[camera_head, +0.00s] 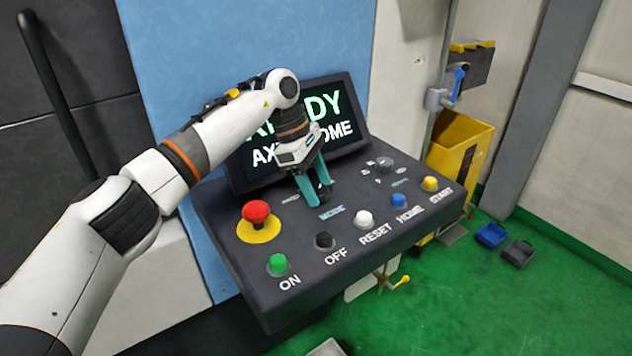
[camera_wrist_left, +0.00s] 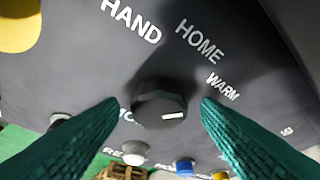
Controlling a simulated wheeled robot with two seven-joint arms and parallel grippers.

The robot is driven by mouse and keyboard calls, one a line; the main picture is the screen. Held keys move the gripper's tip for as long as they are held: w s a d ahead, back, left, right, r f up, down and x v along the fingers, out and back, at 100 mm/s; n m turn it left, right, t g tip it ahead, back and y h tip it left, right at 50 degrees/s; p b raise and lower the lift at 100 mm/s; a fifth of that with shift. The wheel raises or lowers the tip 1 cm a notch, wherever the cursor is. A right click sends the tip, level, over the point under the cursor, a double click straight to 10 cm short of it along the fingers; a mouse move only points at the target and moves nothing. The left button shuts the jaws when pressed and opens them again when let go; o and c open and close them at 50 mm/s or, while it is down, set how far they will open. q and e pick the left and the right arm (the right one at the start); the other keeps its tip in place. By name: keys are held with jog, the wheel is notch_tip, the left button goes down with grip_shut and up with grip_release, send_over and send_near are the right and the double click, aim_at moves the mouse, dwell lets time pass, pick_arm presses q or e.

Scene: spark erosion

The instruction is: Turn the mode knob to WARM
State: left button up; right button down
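The mode knob (camera_wrist_left: 158,102) is a dark round knob on the sloped dark panel (camera_head: 225,215). In the left wrist view its white mark is on the right side of its face, slightly below centre. The WARM label (camera_wrist_left: 222,87) is up and right of the knob. HOME (camera_wrist_left: 200,40) and HAND (camera_wrist_left: 131,20) are further left. My left gripper (camera_head: 318,193) is over the knob, its green fingers on either side. In the left wrist view the fingers (camera_wrist_left: 160,101) are open, with a gap to the knob on both sides. My right gripper is not in view.
A red emergency button (camera_head: 257,212) stands left of the knob. Green, black, white, blue and yellow buttons line the panel's front. Another dark knob (camera_head: 384,165) is to the right. A screen (camera_head: 345,125) rises behind my gripper.

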pick_arm(q)
jog(key=shift+a+r, duration=0.15)
jog(key=shift+r, duration=0.1)
jog(key=b+v, duration=0.1)
jog(key=v, duration=1)
jog(key=shift+r, duration=0.25)
jog(key=shift+w, duration=0.1)
